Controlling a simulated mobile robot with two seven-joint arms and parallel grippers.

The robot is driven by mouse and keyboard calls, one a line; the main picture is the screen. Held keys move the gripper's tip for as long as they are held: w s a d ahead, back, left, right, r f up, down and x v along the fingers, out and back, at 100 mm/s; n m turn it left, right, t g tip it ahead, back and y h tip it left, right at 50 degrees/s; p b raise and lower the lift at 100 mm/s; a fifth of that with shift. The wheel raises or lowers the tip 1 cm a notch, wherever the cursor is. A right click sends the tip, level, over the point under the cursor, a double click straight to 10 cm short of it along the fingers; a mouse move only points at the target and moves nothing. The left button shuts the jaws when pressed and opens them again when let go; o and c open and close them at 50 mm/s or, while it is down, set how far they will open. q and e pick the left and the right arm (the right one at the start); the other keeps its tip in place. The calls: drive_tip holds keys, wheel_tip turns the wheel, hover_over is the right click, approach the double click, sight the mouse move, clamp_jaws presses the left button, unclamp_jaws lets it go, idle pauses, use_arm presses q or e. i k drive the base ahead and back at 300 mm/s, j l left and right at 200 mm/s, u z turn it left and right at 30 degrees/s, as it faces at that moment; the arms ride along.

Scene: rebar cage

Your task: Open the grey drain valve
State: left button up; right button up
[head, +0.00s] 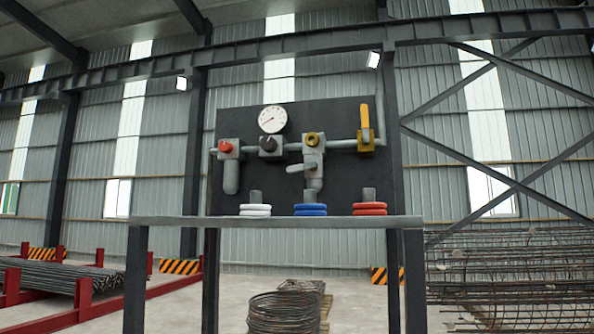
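A dark panel (345,185) stands upright behind a table, with a pipe run and several valves on it. I take this lever for the grey drain valve. A dark grey knob (267,143) sits left of it, and a red knob (225,146) further left. A yellow lever (364,116) stands upright at the right. A round white gauge (272,119) is above the pipe. Neither gripper is in view.
The grey table (175,221) in front of the panel bears white rings (255,210), blue rings (310,209) and red rings (369,209), with a grey post at each stack. Coiled wire (284,313) lies on the floor below. Rebar cages (515,265) are at the right.

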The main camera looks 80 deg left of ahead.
sight(298, 168)
drive_tip(key=k+j+z, duration=0.3)
drive_tip(key=k, duration=0.45)
drive_tip(key=k+j, duration=0.2)
drive_tip(key=k, duration=0.2)
drive_tip(key=k+j+z, duration=0.1)
drive_tip(key=k+j, duration=0.15)
drive_tip(key=k, duration=0.15)
